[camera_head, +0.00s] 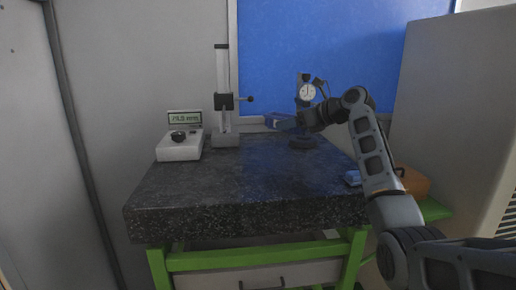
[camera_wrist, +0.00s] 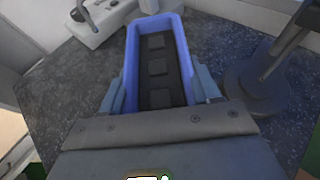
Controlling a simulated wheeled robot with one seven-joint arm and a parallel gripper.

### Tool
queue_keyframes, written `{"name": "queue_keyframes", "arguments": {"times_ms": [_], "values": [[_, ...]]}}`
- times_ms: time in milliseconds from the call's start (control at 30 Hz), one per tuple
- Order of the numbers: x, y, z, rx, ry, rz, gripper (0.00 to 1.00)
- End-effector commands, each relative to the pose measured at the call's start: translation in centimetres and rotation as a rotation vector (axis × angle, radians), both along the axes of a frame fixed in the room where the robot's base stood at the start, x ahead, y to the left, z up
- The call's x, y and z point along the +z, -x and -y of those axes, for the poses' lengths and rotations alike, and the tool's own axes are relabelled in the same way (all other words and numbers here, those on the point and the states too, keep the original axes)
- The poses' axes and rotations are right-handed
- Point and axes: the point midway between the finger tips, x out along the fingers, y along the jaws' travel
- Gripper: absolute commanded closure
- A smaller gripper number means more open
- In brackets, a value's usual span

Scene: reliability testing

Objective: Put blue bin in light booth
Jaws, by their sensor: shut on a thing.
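The blue bin (camera_wrist: 128,62) is a long, open-topped tray with several dark square pieces in a row inside it. In the wrist view my gripper (camera_wrist: 158,88) has one finger on each long side of the bin and is shut on it. In the head view my gripper (camera_head: 289,124) is over the back right of the dark stone table, and the bin (camera_head: 272,120) shows small and partly hidden at its tip. I cannot tell whether the bin touches the table. I cannot make out a light booth for certain in either view.
The speckled stone table (camera_head: 235,185) stands on a green frame. A white gauge box with a display (camera_head: 180,148) and a tall height stand (camera_head: 225,105) are at its back left. A dial gauge stand (camera_head: 303,142) is close beside my gripper. The table's middle is clear.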

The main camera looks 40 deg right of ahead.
Motion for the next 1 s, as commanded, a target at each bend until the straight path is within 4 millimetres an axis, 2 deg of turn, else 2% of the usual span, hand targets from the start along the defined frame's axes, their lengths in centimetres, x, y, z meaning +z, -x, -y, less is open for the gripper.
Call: {"name": "queue_keyframes", "arguments": {"times_ms": [200, 400, 633, 833, 1000], "values": [[-2.5, -3.3, -3.2, 0.002, 0.000, -0.001, 0.71], [-4.1, -5.2, -4.9, 0.001, 0.001, 0.000, 0.71], [-5.4, -5.6, -5.2, -0.001, -0.001, 0.000, 0.71], [-8.1, -5.5, -5.2, 0.000, -0.001, -0.001, 0.71], [-8.5, -5.6, -5.2, 0.000, 0.001, 0.002, 0.71]]}}
